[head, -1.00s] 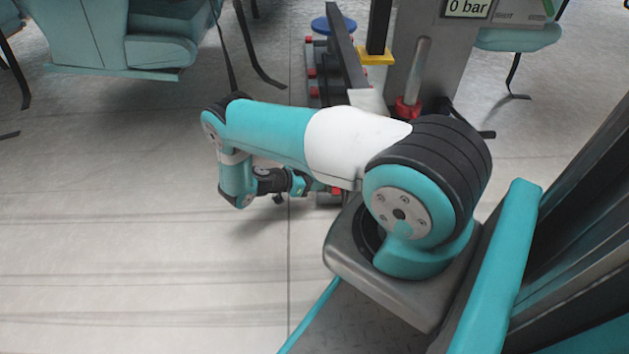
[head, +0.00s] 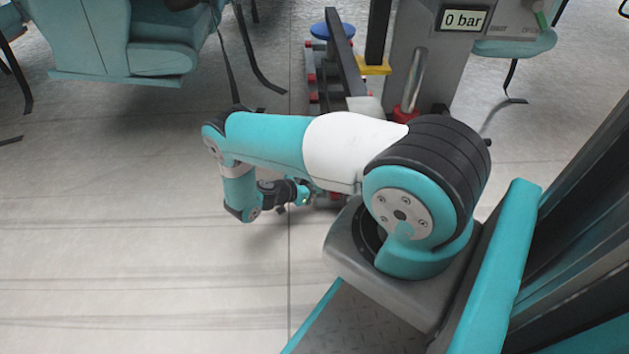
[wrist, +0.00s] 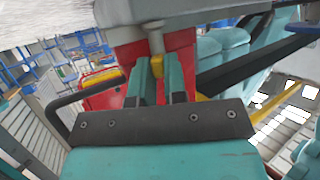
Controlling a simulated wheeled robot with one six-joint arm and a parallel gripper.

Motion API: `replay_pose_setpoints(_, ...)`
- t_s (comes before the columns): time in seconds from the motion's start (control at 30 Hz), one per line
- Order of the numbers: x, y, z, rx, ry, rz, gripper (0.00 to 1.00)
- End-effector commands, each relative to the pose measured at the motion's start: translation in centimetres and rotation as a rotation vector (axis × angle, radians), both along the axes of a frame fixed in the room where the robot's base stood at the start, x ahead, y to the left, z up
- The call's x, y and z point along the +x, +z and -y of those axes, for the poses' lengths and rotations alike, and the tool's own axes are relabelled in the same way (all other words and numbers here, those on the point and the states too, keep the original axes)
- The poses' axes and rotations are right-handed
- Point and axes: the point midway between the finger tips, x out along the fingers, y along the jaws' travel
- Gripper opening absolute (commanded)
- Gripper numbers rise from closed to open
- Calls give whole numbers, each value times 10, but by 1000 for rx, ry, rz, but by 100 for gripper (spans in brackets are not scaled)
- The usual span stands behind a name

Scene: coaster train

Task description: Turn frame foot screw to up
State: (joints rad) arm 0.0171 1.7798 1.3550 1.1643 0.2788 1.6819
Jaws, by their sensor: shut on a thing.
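In the wrist view, the teal fingers of my gripper (wrist: 159,82) are shut on a small yellow piece (wrist: 157,66). A grey screw shaft (wrist: 155,40) stands directly beyond this piece, in front of a red block (wrist: 184,58). The yellow piece looks like part of the foot screw, but its exact shape is partly hidden by the fingers. In the head view, my gripper (head: 304,192) is low beside the lower end of the grey frame, and my arm hides most of the place where it grips.
A grey column with a "0 bar" display (head: 464,19) stands at the back. A dark rail (head: 346,58), a yellow bracket (head: 374,67) and a blue disc (head: 333,28) are near it. Teal seats (head: 160,50) stand at back left. The floor at left is clear.

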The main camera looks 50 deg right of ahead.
Motion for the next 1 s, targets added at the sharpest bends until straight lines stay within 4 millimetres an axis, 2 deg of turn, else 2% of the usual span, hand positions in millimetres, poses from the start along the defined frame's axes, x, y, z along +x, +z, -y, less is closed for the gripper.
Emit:
replay_pose_setpoints(0.07, -3, 6, -1, 3, 66, -5, 0)
replay_pose_setpoints(0.6, -15, 5, -1, 3, 568, -4, 0)
replay_pose_setpoints(1.0, -20, 3, 2, 3, 845, -2, 0)
